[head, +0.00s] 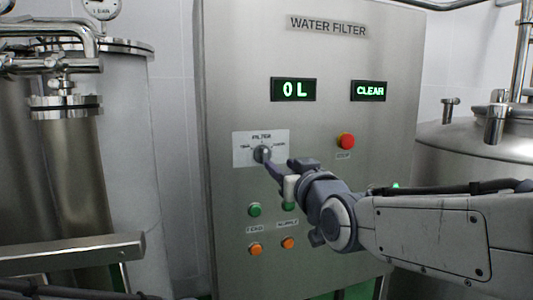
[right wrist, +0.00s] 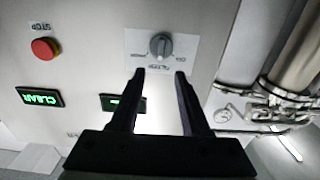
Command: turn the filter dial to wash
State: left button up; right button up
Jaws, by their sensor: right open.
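The filter dial (head: 262,153) is a grey round knob on a white label plate (head: 244,142) marked FILTER, on the steel water filter panel. Small words stand on either side of the knob, too small to read. My right gripper (head: 271,165) is at the dial in the head view and partly covers it. In the right wrist view the dial (right wrist: 160,46) sits just beyond the gap between the open fingertips of my right gripper (right wrist: 160,73). The fingers do not appear closed on it. The knob's ridge looks roughly upright. My left gripper is not in view.
The panel has a "0 L" display (head: 294,90), a "CLEAR" display (head: 368,91) and a red stop button (head: 346,141). Green (head: 254,209) and orange (head: 256,249) buttons lie below the dial. Steel tanks stand at left (head: 50,160) and right (head: 470,140).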

aim_at(266, 155)
jog(key=p+x, duration=0.3)
jog(key=x, duration=0.5)
jog(key=shift+w+a, duration=0.1)
jog(key=shift+w, duration=0.1)
jog(key=shift+w+a+f+p, duration=0.2)
jog(key=shift+w+p, duration=0.2)
jog(key=shift+w, duration=0.25)
grip_shut()
